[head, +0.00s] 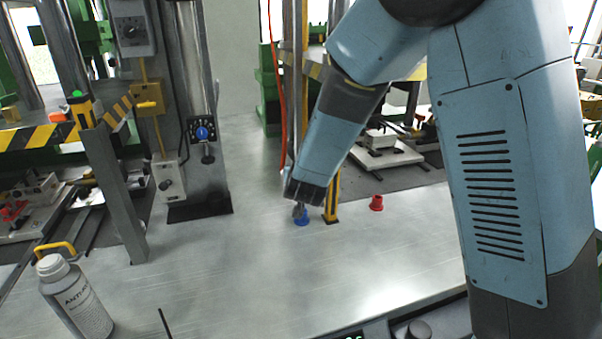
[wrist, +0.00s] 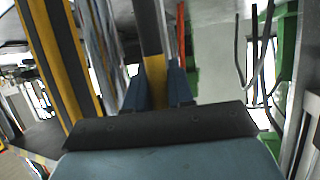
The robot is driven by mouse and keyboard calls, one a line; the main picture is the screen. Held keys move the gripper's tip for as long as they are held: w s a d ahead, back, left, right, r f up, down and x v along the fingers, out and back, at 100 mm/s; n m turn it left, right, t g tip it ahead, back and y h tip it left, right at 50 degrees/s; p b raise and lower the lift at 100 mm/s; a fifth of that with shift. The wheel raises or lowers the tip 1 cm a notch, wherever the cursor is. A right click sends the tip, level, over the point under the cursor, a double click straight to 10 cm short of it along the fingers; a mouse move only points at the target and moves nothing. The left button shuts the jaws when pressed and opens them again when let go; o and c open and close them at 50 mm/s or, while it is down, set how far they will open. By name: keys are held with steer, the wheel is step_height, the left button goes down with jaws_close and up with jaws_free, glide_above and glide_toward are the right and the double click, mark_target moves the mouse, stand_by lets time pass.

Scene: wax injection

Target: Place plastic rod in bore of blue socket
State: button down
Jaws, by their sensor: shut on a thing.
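The blue socket (head: 306,221) stands on the grey metal table in the head view, directly below my gripper in the picture. My gripper (head: 299,211) points down, and its fingertips overlap the socket's top edge in the picture. I cannot tell whether they touch it. In the wrist view my gripper (wrist: 158,92) shows two blue-grey fingers with a narrow space between them. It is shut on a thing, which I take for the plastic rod. The rod is not clearly made out in either view, and the socket's bore is hidden.
A red socket (head: 376,203) stands to the right of the blue one. A yellow-and-black post (head: 332,200) is close behind the gripper. The table's front middle is clear.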

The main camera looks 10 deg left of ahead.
steer(key=shift+f, duration=0.1)
steer(key=c, duration=1)
jaws_free()
steer(key=v, duration=1.2)
